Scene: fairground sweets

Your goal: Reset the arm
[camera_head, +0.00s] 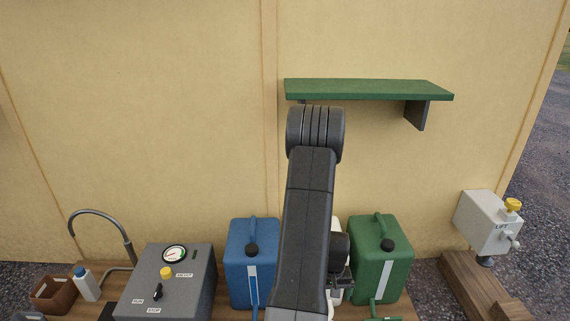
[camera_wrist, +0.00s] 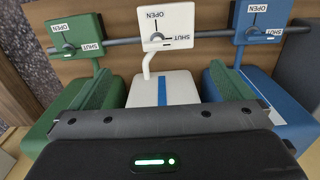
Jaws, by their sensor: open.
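My arm rises through the middle of the head view and bends at a rounded joint just in front of the shelf. My gripper (camera_wrist: 161,72) shows in the wrist view as two ridged dark green fingers set wide apart, with nothing between them. Beyond it stand a green can (camera_wrist: 62,112), a white can (camera_wrist: 180,88) and a blue can (camera_wrist: 262,92). In the head view the blue can (camera_head: 240,262) and green can (camera_head: 366,266) flank my arm, which hides most of the white can.
A green wall shelf (camera_head: 365,88) is close to my arm's bend. A grey box with a gauge (camera_head: 152,290) stands left, a grey lift box (camera_head: 486,222) right. Valve plates marked OPEN and SHUT (camera_wrist: 165,28) line a pipe above the cans. The upper left wall is bare.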

